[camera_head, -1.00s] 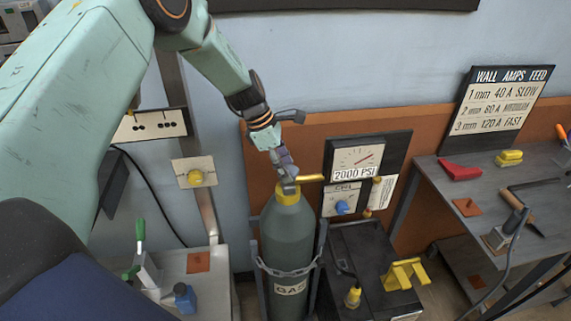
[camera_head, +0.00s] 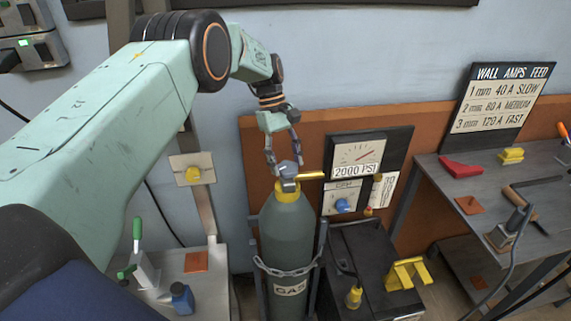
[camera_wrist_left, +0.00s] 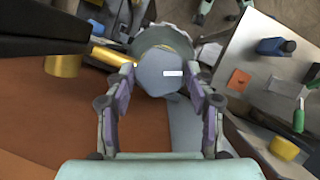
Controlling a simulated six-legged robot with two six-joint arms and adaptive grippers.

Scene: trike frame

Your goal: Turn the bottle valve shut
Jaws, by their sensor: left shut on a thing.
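The gas bottle (camera_head: 288,232) is a dark green cylinder labelled GAS. It stands upright in a rack with a chain around it. Its grey valve knob (camera_head: 289,169) sits above a yellow collar (camera_head: 287,189) at the top, with a yellow outlet pipe (camera_head: 311,176) leading right to the gauge panel. My left gripper (camera_head: 284,166) comes down from above and is shut on the knob. In the left wrist view the faceted knob (camera_wrist_left: 165,73), with a small white mark, sits between the two fingers. My right gripper is not in view.
The gauge (camera_head: 357,155) behind the bottle reads 2000 PSI, with a blue knob (camera_head: 343,206) below it. A black cabinet (camera_head: 362,245) stands right of the bottle. A small bench (camera_head: 208,285) is at left, and a workbench (camera_head: 436,172) with tools at right.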

